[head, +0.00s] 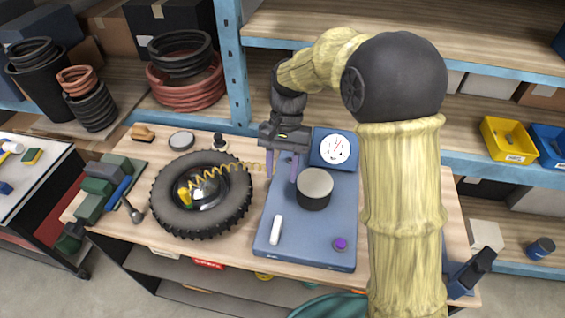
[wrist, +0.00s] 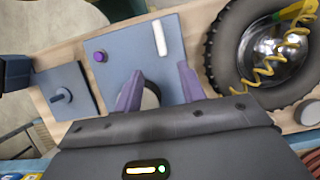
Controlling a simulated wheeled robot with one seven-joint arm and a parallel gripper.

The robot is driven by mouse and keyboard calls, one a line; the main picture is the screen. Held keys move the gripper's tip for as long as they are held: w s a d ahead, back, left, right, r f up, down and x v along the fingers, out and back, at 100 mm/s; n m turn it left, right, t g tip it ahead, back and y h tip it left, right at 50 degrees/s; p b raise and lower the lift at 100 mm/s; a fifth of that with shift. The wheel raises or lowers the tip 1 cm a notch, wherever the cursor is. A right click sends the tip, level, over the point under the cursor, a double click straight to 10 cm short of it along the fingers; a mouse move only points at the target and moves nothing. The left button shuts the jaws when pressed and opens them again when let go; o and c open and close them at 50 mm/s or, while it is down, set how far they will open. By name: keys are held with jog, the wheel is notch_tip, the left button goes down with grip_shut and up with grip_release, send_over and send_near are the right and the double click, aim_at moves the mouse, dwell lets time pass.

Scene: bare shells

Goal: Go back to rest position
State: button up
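My gripper (head: 282,177) hangs above the back left part of a blue board on the bench, with its two purple fingers apart and nothing between them. It also shows in the wrist view (wrist: 160,70), fingers spread over the board. My yellow arm reaches across the right side of the head view and hides part of the bench. The blue board (head: 292,248) carries a dark cylinder with a grey top (head: 314,187), a white stick (head: 275,230) and a purple knob (head: 340,243). In the wrist view one finger partly hides the cylinder (wrist: 150,97).
A tyre (head: 165,205) with a coiled yellow hose (head: 233,167) lies left of the board; the hose reaches close to my gripper. A dial (head: 335,149) stands behind the cylinder. A blue shelf post (head: 234,70) and shelves rise behind the bench.

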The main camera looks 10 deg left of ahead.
jog(key=shift+v, duration=0.95)
jog(key=s+d+f+t, duration=0.2)
jog(key=s+d+t, duration=0.1)
jog(key=d, duration=0.7)
jog(key=s+d+f+n+t, duration=0.1)
jog(key=s+d+f+t, duration=0.2)
jog(key=s+d, duration=0.3)
jog(key=d+t, duration=0.1)
jog(key=d, duration=0.4)
jog(key=shift+d, duration=0.2)
jog(key=shift+f, duration=0.1)
